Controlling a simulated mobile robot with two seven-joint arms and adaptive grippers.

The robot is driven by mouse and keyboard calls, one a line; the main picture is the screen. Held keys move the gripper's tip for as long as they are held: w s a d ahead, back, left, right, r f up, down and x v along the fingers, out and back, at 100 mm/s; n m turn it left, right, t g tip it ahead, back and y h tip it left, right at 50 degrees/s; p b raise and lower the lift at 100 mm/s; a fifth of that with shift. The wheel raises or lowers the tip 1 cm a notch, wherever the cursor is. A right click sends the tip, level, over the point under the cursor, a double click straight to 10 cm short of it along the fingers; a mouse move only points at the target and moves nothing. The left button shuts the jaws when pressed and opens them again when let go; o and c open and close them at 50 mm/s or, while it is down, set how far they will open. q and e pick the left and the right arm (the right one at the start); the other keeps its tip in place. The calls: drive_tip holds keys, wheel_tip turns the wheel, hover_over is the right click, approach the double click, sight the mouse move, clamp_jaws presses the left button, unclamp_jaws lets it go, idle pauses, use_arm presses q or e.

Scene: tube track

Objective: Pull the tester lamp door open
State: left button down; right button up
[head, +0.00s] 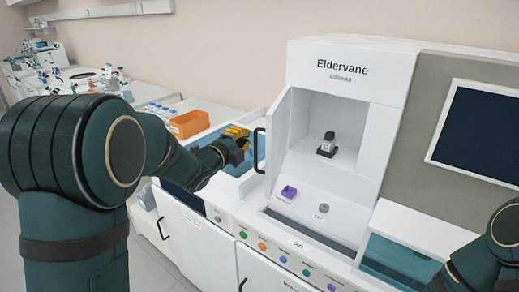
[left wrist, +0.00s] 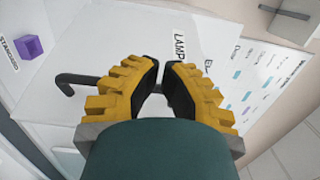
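The white tester lamp door (head: 279,127) stands swung outward at the left of the open lamp chamber in the head view. Its dark handle (head: 258,150) is on the outer face. My left gripper (head: 240,134) is at the outer side of the door, close to the handle. In the left wrist view its yellow and black fingers (left wrist: 163,68) have a narrow gap between the tips. The handle (left wrist: 75,80) shows left of them and is partly hidden behind a finger. I cannot tell whether they touch it. My right gripper is out of view.
The Eldervane cabinet (head: 388,65) has a dark screen (head: 480,132) at right. A small dark device (head: 328,144) stands in the chamber. An orange bin (head: 189,123) stands at left.

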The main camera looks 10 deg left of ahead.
use_arm(q)
drive_tip(key=shift+w+a+b, duration=0.25)
drive_tip(key=shift+w+a, duration=0.1)
drive_tip(key=shift+a, duration=0.45)
drive_tip(key=shift+w+a+b, duration=0.2)
drive_tip(key=shift+w+a, duration=0.1)
drive_tip(key=shift+a, duration=0.45)
idle(0.4)
